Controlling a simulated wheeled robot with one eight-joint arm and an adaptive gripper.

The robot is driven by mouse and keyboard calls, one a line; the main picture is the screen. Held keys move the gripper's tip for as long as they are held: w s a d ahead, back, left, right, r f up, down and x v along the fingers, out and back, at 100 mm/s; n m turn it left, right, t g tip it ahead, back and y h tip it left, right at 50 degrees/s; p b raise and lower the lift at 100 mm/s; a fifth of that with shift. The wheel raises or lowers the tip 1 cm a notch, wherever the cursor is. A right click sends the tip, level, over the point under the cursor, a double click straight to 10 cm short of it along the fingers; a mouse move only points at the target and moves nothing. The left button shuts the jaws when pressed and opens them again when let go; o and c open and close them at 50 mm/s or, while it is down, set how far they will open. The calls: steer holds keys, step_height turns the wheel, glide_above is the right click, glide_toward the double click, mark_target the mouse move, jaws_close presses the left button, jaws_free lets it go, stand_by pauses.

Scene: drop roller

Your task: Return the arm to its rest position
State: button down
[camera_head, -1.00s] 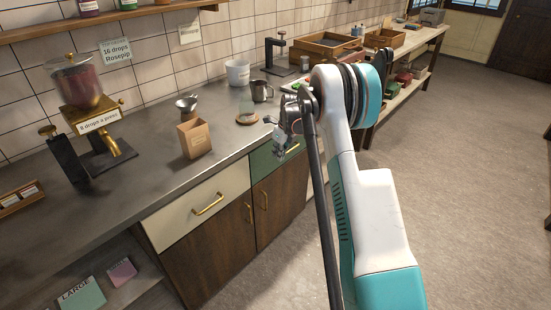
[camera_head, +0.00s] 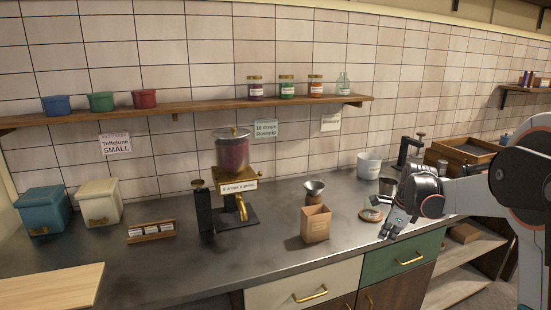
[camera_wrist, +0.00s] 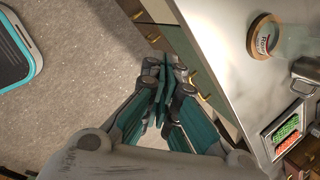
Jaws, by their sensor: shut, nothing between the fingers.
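My gripper (camera_head: 389,234) is at the right of the head view, at the end of my white arm, near the counter's front edge by the green drawer. In the wrist view my gripper (camera_wrist: 164,92) points down over the grey floor just off the counter front. Its fingers are shut together with nothing between them.
The counter (camera_head: 180,267) carries a brass dispenser (camera_head: 232,165), a cardboard box (camera_head: 315,224), a funnel (camera_head: 314,190) and a white bucket (camera_head: 369,166).

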steer(key=s+a+r+n+t, duration=0.1)
steer(key=s+a+r+n, duration=0.5)
steer(key=s, duration=0.3)
steer(key=s+a+r+n+t, duration=0.1)
steer(key=s+a+r+n, duration=0.5)
steer(key=s, duration=0.2)
steer(key=s+a+f+n, duration=0.1)
steer(key=s+f+n, duration=0.1)
steer(key=s+n, duration=0.4)
steer(key=s+a+f+n+t, duration=0.1)
steer(key=s+n, duration=0.4)
steer(key=s, duration=0.9)
step_height(320, 180, down, 2)
steer(key=shift+a+f+n, duration=0.15)
steer(key=shift+a+n, duration=0.25)
steer(key=shift+a, duration=0.25)
